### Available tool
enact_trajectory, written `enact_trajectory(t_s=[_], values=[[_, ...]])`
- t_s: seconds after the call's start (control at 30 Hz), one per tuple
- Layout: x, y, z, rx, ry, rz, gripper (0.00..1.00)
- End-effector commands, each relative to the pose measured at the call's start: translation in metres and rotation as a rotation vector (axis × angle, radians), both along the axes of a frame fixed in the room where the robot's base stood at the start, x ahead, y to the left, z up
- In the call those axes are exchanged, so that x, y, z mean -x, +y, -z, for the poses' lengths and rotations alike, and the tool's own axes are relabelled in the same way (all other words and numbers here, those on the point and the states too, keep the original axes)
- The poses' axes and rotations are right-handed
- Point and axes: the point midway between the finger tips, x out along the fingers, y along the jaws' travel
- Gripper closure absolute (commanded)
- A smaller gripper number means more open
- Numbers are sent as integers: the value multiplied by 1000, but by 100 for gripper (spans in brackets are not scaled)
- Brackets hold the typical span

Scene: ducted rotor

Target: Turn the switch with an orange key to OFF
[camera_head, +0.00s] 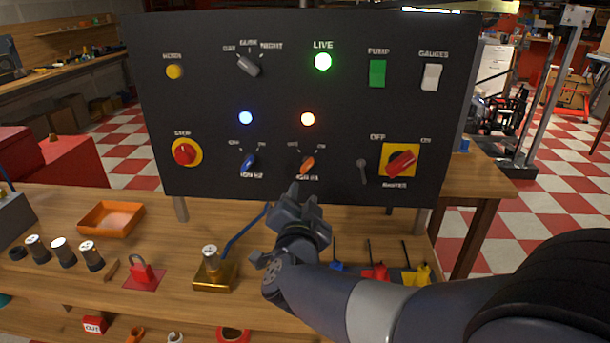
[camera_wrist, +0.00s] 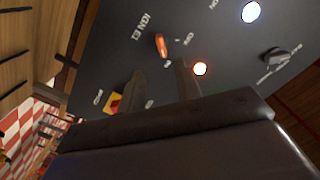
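The switch with the orange key (camera_head: 308,164) is on the black panel (camera_head: 210,85), low and near the middle. Its key tilts to the upper right, toward the ON label. The orange key (camera_wrist: 161,45) also shows in the wrist view, beyond my fingertips. My gripper (camera_head: 294,190) is just in front of and below this switch, apart from the key. In the wrist view its two fingers (camera_wrist: 160,82) are spread with nothing between them. The orange lamp (camera_head: 307,119) above the switch is lit; it also shows in the wrist view (camera_wrist: 200,68).
A blue key switch (camera_head: 249,162) is to the left, under a lit bluish lamp (camera_head: 246,118). A small grey lever (camera_head: 362,172) and a red rotary switch on yellow (camera_head: 401,163) are to the right. A brass-based part (camera_head: 215,275) and a red padlock (camera_head: 141,272) stand on the bench.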

Motion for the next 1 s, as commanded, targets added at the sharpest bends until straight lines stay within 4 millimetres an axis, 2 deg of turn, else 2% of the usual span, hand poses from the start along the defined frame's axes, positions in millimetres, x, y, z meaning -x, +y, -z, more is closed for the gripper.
enact_trajectory(t_s=[0.13, 0.23, 0.5, 0.7, 1.0], values=[[-5, 3, 0, -14, -14, 21, 67], [-18, 2, -1, -14, -15, 22, 67], [-69, -1, -1, -14, -15, 22, 67], [-97, -1, -1, -14, -13, 19, 67], [-108, -2, -1, -14, -15, 17, 67]])
